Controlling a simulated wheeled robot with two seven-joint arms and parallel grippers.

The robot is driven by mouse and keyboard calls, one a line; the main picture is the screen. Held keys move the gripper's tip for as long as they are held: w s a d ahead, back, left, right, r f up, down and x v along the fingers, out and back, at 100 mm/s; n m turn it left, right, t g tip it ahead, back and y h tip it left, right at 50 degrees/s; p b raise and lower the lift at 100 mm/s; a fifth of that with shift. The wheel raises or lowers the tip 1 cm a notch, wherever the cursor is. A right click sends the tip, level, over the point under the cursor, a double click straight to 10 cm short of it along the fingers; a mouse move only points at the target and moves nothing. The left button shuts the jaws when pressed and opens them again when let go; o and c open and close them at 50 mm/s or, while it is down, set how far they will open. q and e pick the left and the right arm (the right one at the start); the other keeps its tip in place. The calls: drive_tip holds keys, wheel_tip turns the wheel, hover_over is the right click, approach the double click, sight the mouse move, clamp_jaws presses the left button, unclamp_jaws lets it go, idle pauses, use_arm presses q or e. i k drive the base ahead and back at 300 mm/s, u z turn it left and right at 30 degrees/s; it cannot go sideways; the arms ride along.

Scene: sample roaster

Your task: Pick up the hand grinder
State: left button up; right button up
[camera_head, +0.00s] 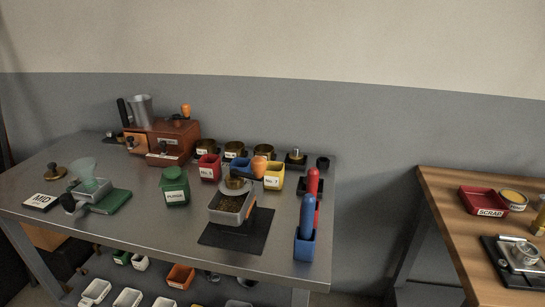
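What looks like the hand grinder (236,184), a small device with a brass-coloured top and an orange ball knob (259,166), stands at the middle of the metal table. A grey tray (224,217) with brown contents sits directly at its front and hides its lower part. Both are over a black mat (238,238). I cannot tell whether the tray and the device are joined. Neither of my grippers shows in the head view.
A brown machine (164,141) stands back left. A wooden table (450,215) is at right.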

sight(234, 211)
drive_tip(key=k, duration=0.5)
drive_tip(key=u, duration=1.3)
drive_tip(key=i, duration=1.1)
drive_tip(key=z, duration=1.7)
drive_tip(key=k, duration=0.4)
drive_tip(key=z, duration=0.1)
drive_tip(key=i, duration=0.4)
